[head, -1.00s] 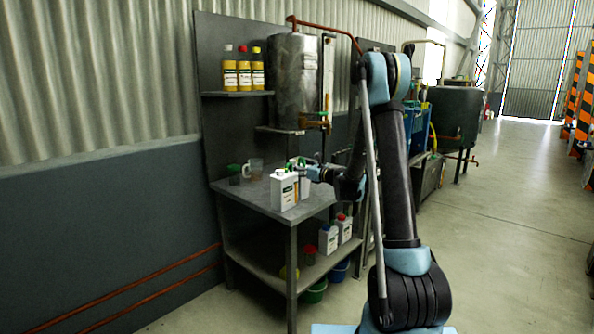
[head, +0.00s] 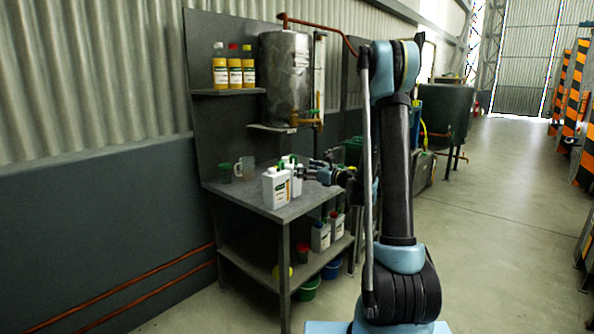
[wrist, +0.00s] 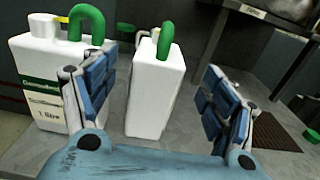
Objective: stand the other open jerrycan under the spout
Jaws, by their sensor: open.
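Two white jerrycans with green handles stand upright on the bench. The front one (head: 276,189) has a green label and shows at the left of the wrist view (wrist: 50,75), beyond my left finger. The other jerrycan (wrist: 155,90) stands beside it, ahead of the gap between my fingers, left of its middle; in the head view it is partly hidden (head: 297,184). My gripper (wrist: 160,105) is open and empty; it is right of the jerrycans in the head view (head: 312,172). The brass spout (head: 307,121) is under the metal tank (head: 285,75).
A dark grating (wrist: 275,132) lies on the bench at the right of the wrist view. A clear jug (head: 246,167) and a green cup (head: 226,172) stand at the bench's back left. Yellow bottles (head: 235,72) fill a shelf. More white containers (head: 320,236) stand on the lower shelf.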

